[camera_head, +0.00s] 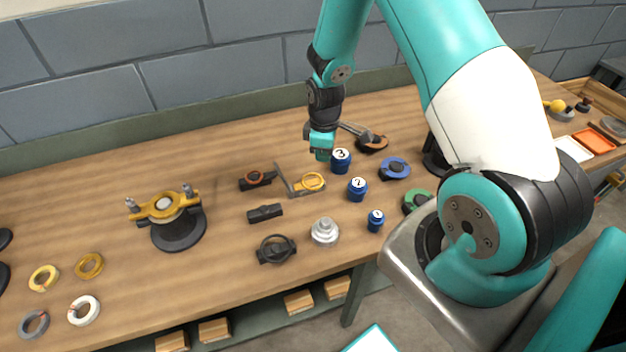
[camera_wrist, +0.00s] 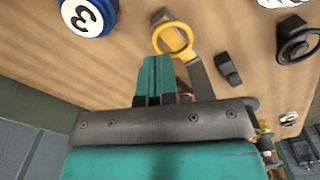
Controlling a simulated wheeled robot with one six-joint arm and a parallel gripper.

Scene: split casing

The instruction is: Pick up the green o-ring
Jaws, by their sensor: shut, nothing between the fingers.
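A green ring-shaped part (camera_head: 417,200) with a dark middle lies on the bench at the right, partly hidden behind my arm. It is the only green ring I can make out, and I cannot tell its full shape. It does not show in the wrist view. My gripper (camera_head: 322,156) is above the back of the bench, left of the green part and apart from it. In the wrist view my gripper's fingers (camera_wrist: 157,78) are together, with nothing between them.
Blue weights marked 3 (camera_head: 341,161), 2 (camera_head: 357,189) and another (camera_head: 375,221) stand near my gripper. A blue ring part (camera_head: 394,168) lies behind the green one. A yellow ring (camera_wrist: 173,40) is just ahead of my fingers. A yellow-topped fixture (camera_head: 178,232) stands left.

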